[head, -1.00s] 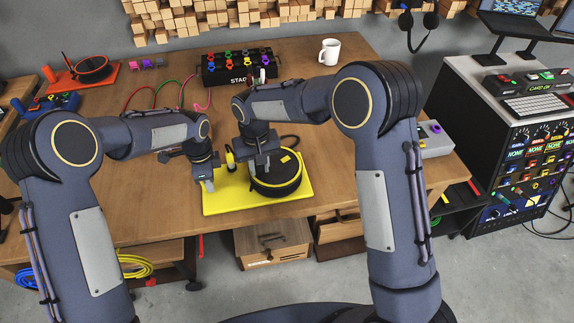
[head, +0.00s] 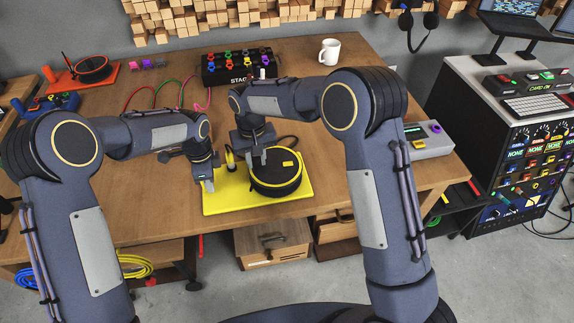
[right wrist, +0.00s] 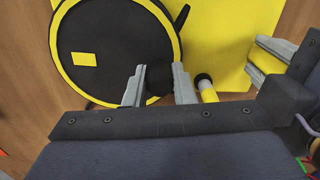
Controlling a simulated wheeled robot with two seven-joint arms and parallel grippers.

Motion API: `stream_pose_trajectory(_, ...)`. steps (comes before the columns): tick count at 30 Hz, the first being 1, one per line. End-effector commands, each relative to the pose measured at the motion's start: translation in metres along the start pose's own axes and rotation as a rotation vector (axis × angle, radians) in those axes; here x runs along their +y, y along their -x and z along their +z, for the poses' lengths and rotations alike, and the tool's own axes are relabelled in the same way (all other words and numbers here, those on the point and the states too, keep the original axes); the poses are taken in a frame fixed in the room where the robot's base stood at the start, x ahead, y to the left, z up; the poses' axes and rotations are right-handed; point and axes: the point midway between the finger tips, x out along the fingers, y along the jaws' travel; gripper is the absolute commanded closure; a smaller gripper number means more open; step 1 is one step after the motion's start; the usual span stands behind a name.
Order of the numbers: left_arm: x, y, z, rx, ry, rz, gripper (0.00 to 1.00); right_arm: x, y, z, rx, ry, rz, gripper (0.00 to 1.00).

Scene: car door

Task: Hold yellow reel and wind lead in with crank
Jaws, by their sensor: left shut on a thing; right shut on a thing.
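The yellow reel is a black drum with a yellow rim (head: 277,185) on a yellow base plate (head: 240,204); its drum face (right wrist: 118,35) fills the upper left of the right wrist view. My left gripper (head: 207,184) is shut on a yellow upright piece at the base's left side; it also shows in the right wrist view (right wrist: 268,55). My right gripper (head: 257,158) is shut on the black crank knob (right wrist: 157,82) near the drum's edge. The knob is mostly hidden in the head view. A black lead (head: 289,138) curves behind the reel. A yellow-and-black plug-like piece (right wrist: 205,88) stands beside it.
A black stage box (head: 237,68) with coloured plugs and cables stands behind. A white mug (head: 329,52) is at the back, a grey box (head: 428,138) at the right. A red-orange turntable-like reel (head: 92,70) sits at the back left. Bare tabletop lies around the base.

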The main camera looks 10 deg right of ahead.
Motion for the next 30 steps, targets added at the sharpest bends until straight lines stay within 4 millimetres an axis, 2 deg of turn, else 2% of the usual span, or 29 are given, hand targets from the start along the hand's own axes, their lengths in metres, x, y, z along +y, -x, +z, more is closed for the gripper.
stream_pose_trajectory(15,0.001,-0.001,0.0,-0.001,-0.003,0.004,1.0,0.011,0.002,-0.024,0.007,-0.001,-0.001,0.99)
stream_pose_trajectory(30,0.001,-0.001,0.0,-0.002,-0.004,0.004,1.0,0.015,0.002,-0.028,0.006,-0.002,-0.001,0.99)
